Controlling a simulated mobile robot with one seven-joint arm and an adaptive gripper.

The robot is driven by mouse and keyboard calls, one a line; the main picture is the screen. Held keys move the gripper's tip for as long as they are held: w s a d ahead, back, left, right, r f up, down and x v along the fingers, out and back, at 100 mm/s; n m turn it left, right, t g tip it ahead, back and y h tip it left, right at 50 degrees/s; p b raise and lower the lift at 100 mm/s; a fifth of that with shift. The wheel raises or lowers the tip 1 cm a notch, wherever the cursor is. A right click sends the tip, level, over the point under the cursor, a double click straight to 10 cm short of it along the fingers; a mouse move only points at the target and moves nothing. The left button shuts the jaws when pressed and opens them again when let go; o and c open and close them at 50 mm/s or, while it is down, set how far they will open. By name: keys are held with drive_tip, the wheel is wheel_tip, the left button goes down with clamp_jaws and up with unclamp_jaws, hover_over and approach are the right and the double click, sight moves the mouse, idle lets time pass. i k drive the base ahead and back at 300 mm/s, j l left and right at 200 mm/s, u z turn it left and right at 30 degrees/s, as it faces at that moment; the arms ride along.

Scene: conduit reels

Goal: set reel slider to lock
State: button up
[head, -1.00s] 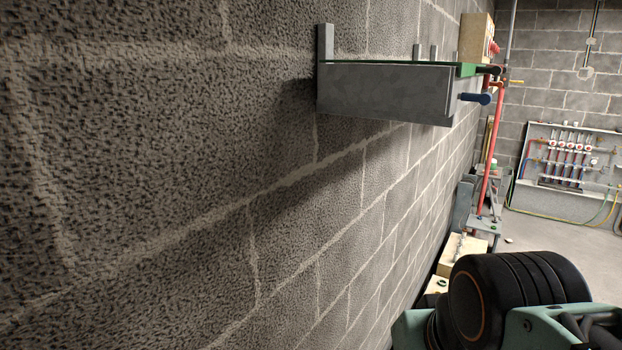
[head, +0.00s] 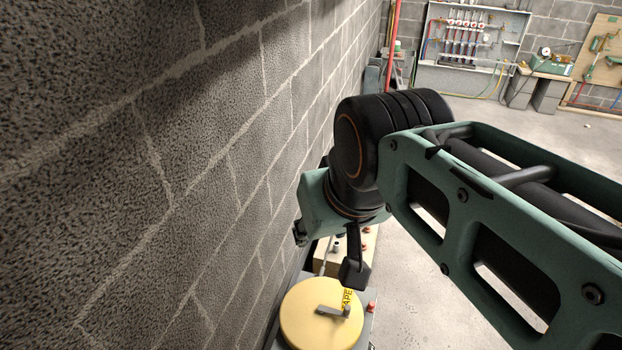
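A round pale yellow reel (head: 302,322) lies face up low in the head view, close to the wall. A grey crank-like handle (head: 332,311) lies across its face, and a yellow label with black letters (head: 347,298) shows beside it. I cannot make out the slider or a lock mark. My arm comes in from the right, and its end hangs above and behind the reel. A dark block (head: 355,272) on a short stem hangs there and may be part of my gripper. I see no fingertips, so open or shut does not show.
The block wall (head: 200,190) runs close along the left. A wooden block with small fittings (head: 334,262) stands just beyond the reel, and a red knob (head: 371,306) is at its right. A pipe manifold board (head: 470,45) and a workbench (head: 545,75) are far back.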

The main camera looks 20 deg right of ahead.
sight(371, 305)
drive_tip(key=k+l, duration=0.2)
drive_tip(key=k+l+z, duration=0.1)
drive_tip(key=l, duration=0.35)
drive_tip(key=k+l, duration=0.25)
